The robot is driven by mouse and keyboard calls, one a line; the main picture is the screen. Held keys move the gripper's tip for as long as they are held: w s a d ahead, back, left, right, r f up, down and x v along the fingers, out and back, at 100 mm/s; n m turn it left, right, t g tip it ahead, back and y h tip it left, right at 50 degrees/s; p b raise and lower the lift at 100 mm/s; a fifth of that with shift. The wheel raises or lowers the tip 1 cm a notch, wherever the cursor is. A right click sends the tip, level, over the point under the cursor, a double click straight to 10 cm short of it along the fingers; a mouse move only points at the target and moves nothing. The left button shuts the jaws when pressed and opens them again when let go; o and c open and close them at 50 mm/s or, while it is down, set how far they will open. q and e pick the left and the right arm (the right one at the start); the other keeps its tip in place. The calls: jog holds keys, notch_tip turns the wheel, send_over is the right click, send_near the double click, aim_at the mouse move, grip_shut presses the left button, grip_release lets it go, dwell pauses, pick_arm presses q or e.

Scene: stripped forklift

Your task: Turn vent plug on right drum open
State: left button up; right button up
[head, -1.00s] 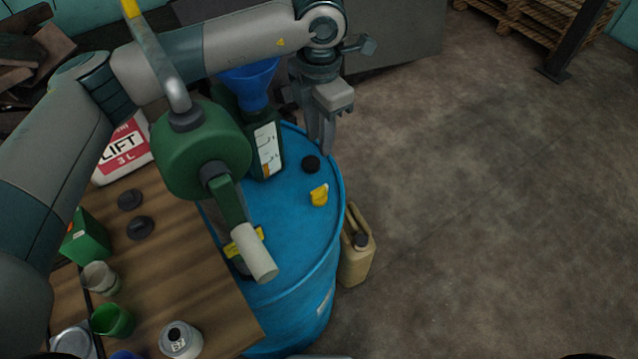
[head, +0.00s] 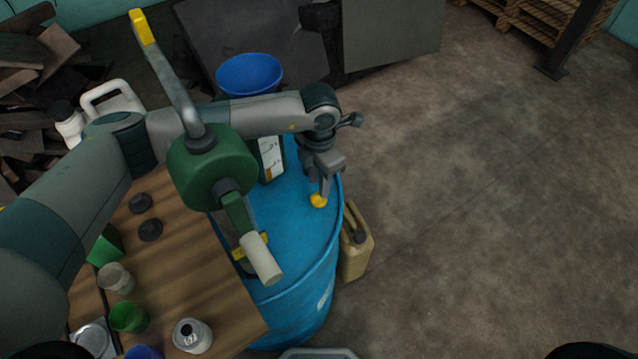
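The blue drum (head: 300,240) stands upright right of the wooden bench. A small yellow plug (head: 318,201) sits on its lid near the right rim; it looks like the vent plug. My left gripper (head: 323,188) points down with its fingertips right at the yellow plug, partly covering it. The fingers overlap the plug in the picture, so I cannot tell whether they are open around it or closed on it. The black cap on the lid is now hidden behind the gripper. My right gripper is not in view.
A green hand pump (head: 212,165) with a grey handle rises at the drum's left, close to my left arm. A bottle with a blue funnel (head: 249,75) is behind the arm. A tan jerrycan (head: 355,245) stands right of the drum. The floor to the right is free.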

pick_arm(q)
jog(key=shift+f+p, duration=0.6)
jog(key=shift+f, duration=1.45)
grip_shut()
